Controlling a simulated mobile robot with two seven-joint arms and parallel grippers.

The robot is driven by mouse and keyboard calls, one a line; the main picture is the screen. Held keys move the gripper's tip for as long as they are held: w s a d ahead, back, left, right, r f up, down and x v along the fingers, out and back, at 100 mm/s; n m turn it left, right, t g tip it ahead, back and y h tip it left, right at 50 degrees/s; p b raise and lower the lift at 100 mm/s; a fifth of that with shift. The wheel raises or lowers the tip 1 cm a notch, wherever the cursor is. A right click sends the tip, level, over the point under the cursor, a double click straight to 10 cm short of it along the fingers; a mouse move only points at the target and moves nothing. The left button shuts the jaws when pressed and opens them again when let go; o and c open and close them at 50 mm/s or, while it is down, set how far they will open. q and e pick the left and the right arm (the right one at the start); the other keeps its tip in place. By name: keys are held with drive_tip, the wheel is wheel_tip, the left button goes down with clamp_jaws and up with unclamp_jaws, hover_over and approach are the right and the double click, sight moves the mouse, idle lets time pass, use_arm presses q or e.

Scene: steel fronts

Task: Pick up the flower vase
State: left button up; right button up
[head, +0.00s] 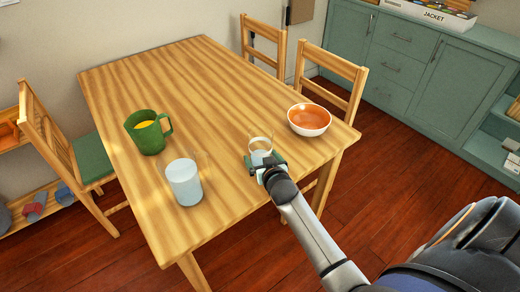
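On the wooden table (205,95), a clear glass vessel with pale contents (261,150) stands near the right front edge. A larger clear vessel with whitish contents (184,181) stands to its left. I see no flowers in either, so I cannot tell for sure which is the flower vase. My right gripper (264,160) is at the near side of the smaller vessel and covers its lower part. Whether its fingers are closed on the glass is not clear. My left gripper is not in view.
A green mug with yellow contents (148,132) stands on the left. An orange and white bowl (309,119) is right of my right gripper. Wooden chairs (331,73) stand at the table's sides. The back of the tabletop is clear. Teal cabinets (405,60) line the right wall.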

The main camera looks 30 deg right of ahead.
drive_tip(key=c, duration=1.3)
drive_tip(key=shift+c, duration=0.5)
drive_tip(key=shift+r, duration=0.15)
